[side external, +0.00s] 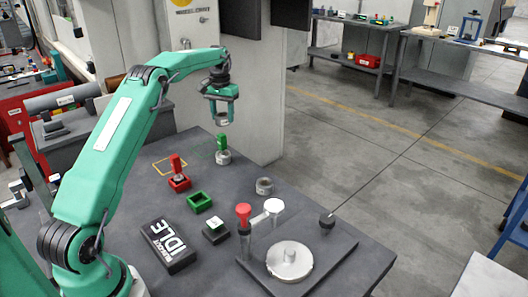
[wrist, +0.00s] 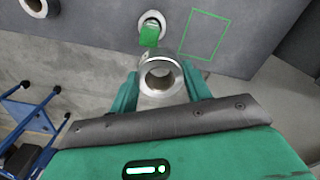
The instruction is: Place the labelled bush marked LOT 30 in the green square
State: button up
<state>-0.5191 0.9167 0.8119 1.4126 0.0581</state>
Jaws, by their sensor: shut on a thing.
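My gripper (side external: 222,111) is shut on a grey metal bush (side external: 222,121), held in the air above the back of the dark table. The held bush also shows in the wrist view (wrist: 160,82), its bore facing the camera; I cannot read a lot number on it. The green outlined square (wrist: 206,35) is empty on the table, right of and beyond the held bush in the wrist view. In the side view this green square (side external: 203,148) is faint, left of a standing bush (side external: 223,157) with a green peg. Another grey bush (side external: 264,186) stands to the right.
A yellow outlined square (side external: 169,166) lies near a red holder (side external: 180,184) with a red peg. A fixture plate (side external: 325,250) fills the front right. A pillar (side external: 262,95) stands behind.

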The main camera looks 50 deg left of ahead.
jog(key=s+a+f+n, duration=0.2)
jog(key=a+f, duration=0.1)
jog(key=a, duration=0.6)
jog(key=shift+s+a+f, duration=0.1)
jog(key=shift+f, duration=2.5)
jog(key=shift+s+a+f, duration=0.1)
jog(key=shift+f, duration=2.45)
jog(key=shift+f, duration=0.1)
jog(key=o, duration=1.2)
jog(key=shift+f, duration=0.1)
jog(key=shift+o, duration=0.2)
notch_tip(320, 180, up, 12)
jog(key=shift+r, duration=0.2)
